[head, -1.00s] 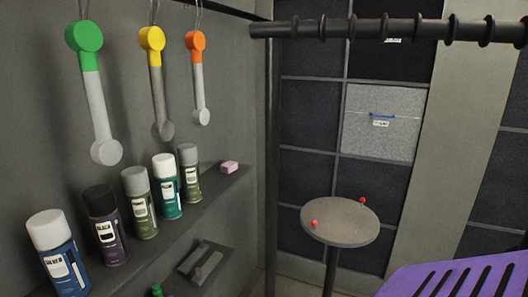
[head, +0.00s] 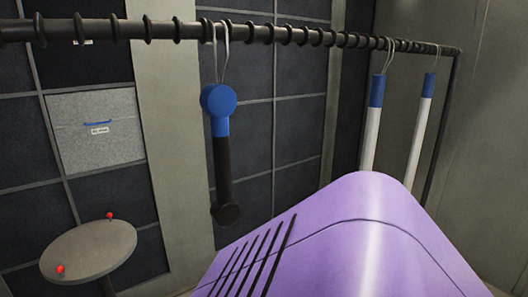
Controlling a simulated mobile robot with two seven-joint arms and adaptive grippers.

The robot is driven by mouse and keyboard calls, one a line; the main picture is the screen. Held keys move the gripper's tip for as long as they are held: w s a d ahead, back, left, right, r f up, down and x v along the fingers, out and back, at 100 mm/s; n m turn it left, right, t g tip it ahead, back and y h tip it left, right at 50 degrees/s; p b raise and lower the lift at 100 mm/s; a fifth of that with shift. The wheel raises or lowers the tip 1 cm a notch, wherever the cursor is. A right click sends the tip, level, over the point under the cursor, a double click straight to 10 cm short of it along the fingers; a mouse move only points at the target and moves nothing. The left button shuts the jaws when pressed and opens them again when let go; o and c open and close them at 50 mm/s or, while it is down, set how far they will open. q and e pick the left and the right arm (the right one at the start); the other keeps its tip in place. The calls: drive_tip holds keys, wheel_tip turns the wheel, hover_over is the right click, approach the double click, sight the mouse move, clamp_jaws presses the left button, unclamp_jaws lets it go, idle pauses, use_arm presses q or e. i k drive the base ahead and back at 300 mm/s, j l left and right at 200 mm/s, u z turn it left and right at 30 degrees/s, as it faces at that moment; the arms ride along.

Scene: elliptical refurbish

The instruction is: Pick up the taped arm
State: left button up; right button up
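An arm (head: 223,165) with a blue upper joint and a black lower part hangs by a wire loop from the dark rail. Two white arms with blue upper sections, one nearer the middle (head: 372,130) and one to its right (head: 420,125), hang farther along the rail. Their lower ends are hidden behind the purple casing. I cannot tell from this view whether the blue sections are tape. Neither of my grippers is in view.
The dark ringed rail (head: 180,31) crosses the top of the view. A large purple slotted casing (head: 345,240) fills the lower right. A round table (head: 88,250) with two small red balls stands at lower left. A grey drawer (head: 96,145) sits in the dark panelled wall.

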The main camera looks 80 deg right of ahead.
sight(219, 101)
drive_tip(key=z, duration=1.75)
drive_tip(key=k+l+u, duration=0.15)
drive_tip(key=k, duration=0.15)
drive_tip(key=k+l+u, duration=0.15)
drive_tip(key=k, duration=0.2)
